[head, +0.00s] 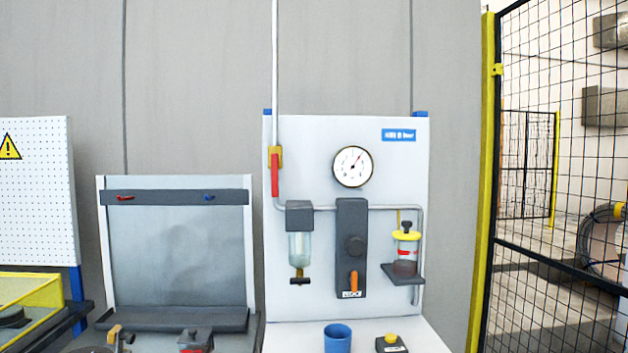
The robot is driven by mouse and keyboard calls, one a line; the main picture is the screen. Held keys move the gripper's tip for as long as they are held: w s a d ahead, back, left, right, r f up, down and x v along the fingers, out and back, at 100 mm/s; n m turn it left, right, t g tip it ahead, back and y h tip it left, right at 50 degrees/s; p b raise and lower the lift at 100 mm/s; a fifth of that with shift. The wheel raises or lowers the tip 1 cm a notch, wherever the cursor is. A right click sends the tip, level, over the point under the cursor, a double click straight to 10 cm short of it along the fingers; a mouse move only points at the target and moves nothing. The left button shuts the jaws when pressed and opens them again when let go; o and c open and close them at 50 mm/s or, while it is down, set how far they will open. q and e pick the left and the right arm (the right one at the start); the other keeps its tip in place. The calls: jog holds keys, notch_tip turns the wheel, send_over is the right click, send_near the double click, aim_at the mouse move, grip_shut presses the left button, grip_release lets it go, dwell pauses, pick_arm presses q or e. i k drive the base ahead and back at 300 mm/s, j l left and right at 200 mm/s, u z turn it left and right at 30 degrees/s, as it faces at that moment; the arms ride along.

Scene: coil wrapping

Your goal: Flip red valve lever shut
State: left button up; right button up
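The red valve lever (275,176) sits on a brass-yellow valve body (275,152) at the upper left of the white panel (320,140). The lever hangs straight down, in line with the vertical grey pipe (275,70) that enters the valve from above. Neither of my grippers shows in the head view, and nothing touches the lever.
A round gauge (353,167), a clear filter bowl (300,247), a dark regulator block (352,225) and a yellow-capped oiler (406,250) are on the panel. A blue cup (338,338) stands below. A mesh fence (545,140) is at right. The area before the lever is clear.

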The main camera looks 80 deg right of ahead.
aim_at(275, 158)
jog(key=z, duration=2.5)
